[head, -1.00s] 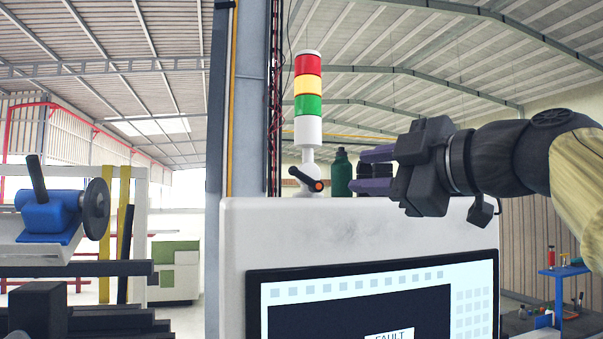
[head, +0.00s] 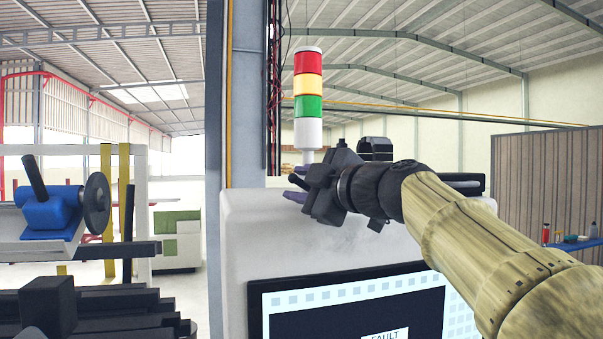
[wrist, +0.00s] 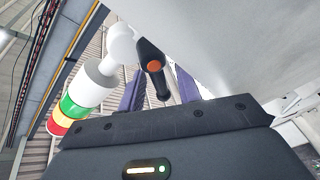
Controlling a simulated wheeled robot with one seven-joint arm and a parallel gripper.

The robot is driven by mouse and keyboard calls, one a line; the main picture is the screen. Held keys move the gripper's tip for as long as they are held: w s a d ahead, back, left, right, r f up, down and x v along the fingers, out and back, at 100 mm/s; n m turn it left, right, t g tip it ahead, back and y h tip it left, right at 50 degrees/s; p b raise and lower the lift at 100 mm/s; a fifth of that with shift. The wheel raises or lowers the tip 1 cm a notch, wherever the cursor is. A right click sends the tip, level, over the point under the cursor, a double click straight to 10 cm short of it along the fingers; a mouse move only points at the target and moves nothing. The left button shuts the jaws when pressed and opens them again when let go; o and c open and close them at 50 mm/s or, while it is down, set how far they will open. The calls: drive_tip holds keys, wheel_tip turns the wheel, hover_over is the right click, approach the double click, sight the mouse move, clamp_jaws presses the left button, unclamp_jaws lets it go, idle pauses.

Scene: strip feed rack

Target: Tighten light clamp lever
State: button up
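The signal light (head: 308,98), with red, yellow and green bands over a white base, stands upright on top of the white machine cabinet (head: 245,235). It also shows in the wrist view (wrist: 80,98). In the head view my gripper hides the lever. My gripper (head: 292,189) is at the light's foot. Its two purple fingers are apart, one on each side of the lever in the wrist view; I cannot tell whether they touch it.
The cabinet's screen (head: 350,310) reads FAULT below my arm. A black object (head: 376,148) stands behind my arm. A blue clamp-like device (head: 50,215) with a grey disc sits on a rack at the left. A column (head: 246,95) rises behind the cabinet.

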clamp_jaws()
drive_tip(key=shift+f+m+b, duration=0.1)
drive_tip(key=shift+m+b, duration=0.2)
drive_tip(key=shift+b, duration=0.45)
drive_tip(key=m+b, duration=0.1)
drive_tip(key=b, duration=0.2)
drive_tip(key=shift+d+t, duration=0.15)
drive_tip(key=shift+t, duration=0.25)
drive_tip(key=m+b, duration=0.2)
drive_tip(key=b, duration=0.1)
drive_tip(key=m+t+b, duration=0.1)
drive_tip(key=shift+w+d+r+m+y+b, duration=0.15)
drive_tip(key=shift+d+r+m+y+b, duration=0.15)
drive_tip(key=shift+d+m+b, duration=0.1)
drive_tip(key=m+b, duration=0.1)
drive_tip(key=m+t+b, duration=0.1)
drive_tip(key=m, duration=0.2)
drive_tip(key=shift+w+d+r+t+b, duration=0.1)
drive_tip(key=shift+d+r+t+b, duration=0.25)
drive_tip(key=shift+t+b, duration=0.05)
drive_tip(key=shift+w+d+r+m+t+h+b, duration=0.15)
drive_tip(key=shift+m+t+h+b, duration=0.15)
drive_tip(key=shift+m, duration=0.45)
drive_tip(key=shift+s+d+m+t+h+b, duration=0.1)
drive_tip(key=shift+d+m+t+h+b, duration=0.15)
drive_tip(key=shift+m, duration=0.55)
drive_tip(key=shift+w+d+r+m+t+h+b, duration=0.1)
drive_tip(key=shift+m+t+h+b, duration=0.2)
drive_tip(key=shift+m, duration=0.45)
